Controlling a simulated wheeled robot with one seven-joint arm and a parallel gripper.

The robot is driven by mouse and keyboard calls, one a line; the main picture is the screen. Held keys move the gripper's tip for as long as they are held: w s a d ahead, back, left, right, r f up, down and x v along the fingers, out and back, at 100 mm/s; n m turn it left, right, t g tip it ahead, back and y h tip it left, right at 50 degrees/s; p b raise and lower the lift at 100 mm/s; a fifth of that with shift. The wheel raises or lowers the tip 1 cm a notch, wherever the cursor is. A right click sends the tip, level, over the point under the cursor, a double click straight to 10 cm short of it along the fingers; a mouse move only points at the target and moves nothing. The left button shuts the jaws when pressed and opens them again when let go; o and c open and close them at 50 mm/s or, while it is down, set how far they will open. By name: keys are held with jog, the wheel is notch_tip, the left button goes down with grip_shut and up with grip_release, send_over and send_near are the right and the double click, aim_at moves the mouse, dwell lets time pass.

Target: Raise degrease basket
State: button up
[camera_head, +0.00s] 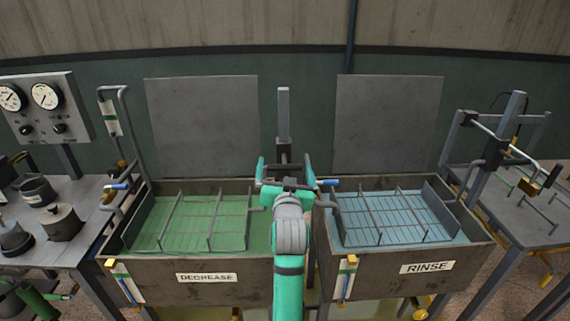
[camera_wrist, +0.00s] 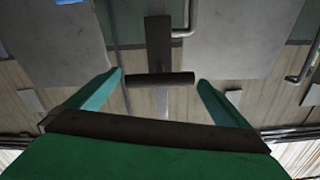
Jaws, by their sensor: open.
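The degrease basket (camera_head: 207,222) is a grey wire rack sitting low in the green liquid of the left tank, labelled DEGREASE (camera_head: 165,284). My gripper (camera_head: 284,164) is open between the two tanks, in front of a grey upright post (camera_head: 284,108). In the wrist view my gripper (camera_wrist: 161,78) has its two green fingers spread to either side of a dark horizontal bar (camera_wrist: 160,79), with small gaps visible at both ends. The bar is in front of the post. My arm hides the lower part of the post in the head view.
The RINSE tank (camera_head: 390,269) with its own wire basket (camera_head: 391,216) stands at right. Bent pipes with blue-tipped handles rise near the tanks. A gauge panel (camera_head: 42,108) and bench with weights are at left; a grey table (camera_head: 525,212) is at right. Grey panels stand behind.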

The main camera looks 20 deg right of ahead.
jog(key=v, duration=0.7)
jog(key=s+a+f+n+y, duration=0.1)
jog(key=s+a+f, duration=0.4)
jog(key=f, duration=0.4)
jog(key=s+a+f+n+y, duration=0.1)
jog(key=s+a+f, duration=0.3)
jog(key=s+f, duration=0.35)
jog(key=s+a+f+n, duration=0.1)
jog(key=s+a+f, duration=0.35)
jog(key=f, duration=0.45)
jog(key=s+a+f+n+y, duration=0.1)
jog(key=s+a, duration=0.2)
jog(key=s, duration=0.7)
jog(key=s+a+f+n+g+y, duration=0.1)
jog(key=s+a, duration=0.2)
jog(key=s, duration=0.7)
jog(key=s+a+f+y, duration=0.1)
jog(key=s+a, duration=0.2)
jog(key=s, duration=0.7)
jog(key=shift+a+f+n+g+y, duration=0.15)
jog(key=shift+f+n+g+y, duration=0.15)
jog(key=shift+n+g, duration=0.1)
jog(key=shift+s, duration=0.15)
